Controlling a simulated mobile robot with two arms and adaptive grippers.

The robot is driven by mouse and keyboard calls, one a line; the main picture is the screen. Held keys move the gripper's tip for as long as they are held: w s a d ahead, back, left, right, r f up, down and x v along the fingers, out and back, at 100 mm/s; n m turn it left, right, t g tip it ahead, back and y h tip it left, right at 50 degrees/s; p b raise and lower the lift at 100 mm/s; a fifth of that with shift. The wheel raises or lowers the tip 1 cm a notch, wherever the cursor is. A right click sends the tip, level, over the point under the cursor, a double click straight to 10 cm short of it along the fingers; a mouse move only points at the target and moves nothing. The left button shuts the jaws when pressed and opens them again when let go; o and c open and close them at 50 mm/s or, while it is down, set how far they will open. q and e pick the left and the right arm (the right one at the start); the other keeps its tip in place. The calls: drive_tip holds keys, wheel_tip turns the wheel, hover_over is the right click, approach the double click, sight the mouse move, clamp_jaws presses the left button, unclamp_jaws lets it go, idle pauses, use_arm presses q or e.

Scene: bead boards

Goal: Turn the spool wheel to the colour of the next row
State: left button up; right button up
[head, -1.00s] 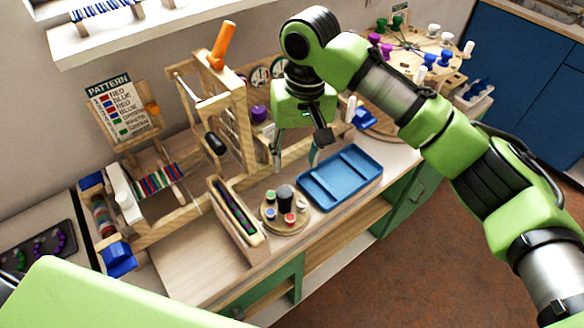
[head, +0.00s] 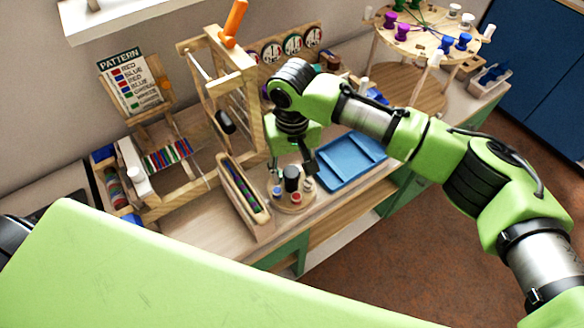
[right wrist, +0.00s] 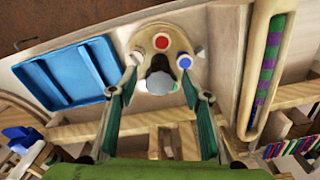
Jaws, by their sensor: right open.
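The spool wheel (head: 293,203) is a small round wooden disc on the bench. It carries a dark upright knob (head: 292,178) in the middle and small coloured spools around it. In the right wrist view a red spool (right wrist: 161,42), a blue spool (right wrist: 184,62) and a white spool (right wrist: 138,57) show around the grey-looking knob (right wrist: 160,88). My right gripper (head: 293,170) is open and points down over the wheel, its fingers on either side of the knob. Contact cannot be told. A pattern board (head: 133,80) lists row colours, starting red, blue. My left gripper is out of view.
A blue tray (head: 350,160) lies right of the wheel. A wooden holder (head: 258,217) with a green-purple striped piece stands close on its left. The loom frame (head: 207,60) with an orange handle rises behind. A large round spool table (head: 425,32) stands at the back right.

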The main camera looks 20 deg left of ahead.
drive_tip(key=shift+f, duration=0.3)
drive_tip(key=c, duration=1.1)
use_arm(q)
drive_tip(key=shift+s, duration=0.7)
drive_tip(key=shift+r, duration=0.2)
use_arm(e)
drive_tip(key=shift+n, duration=0.3)
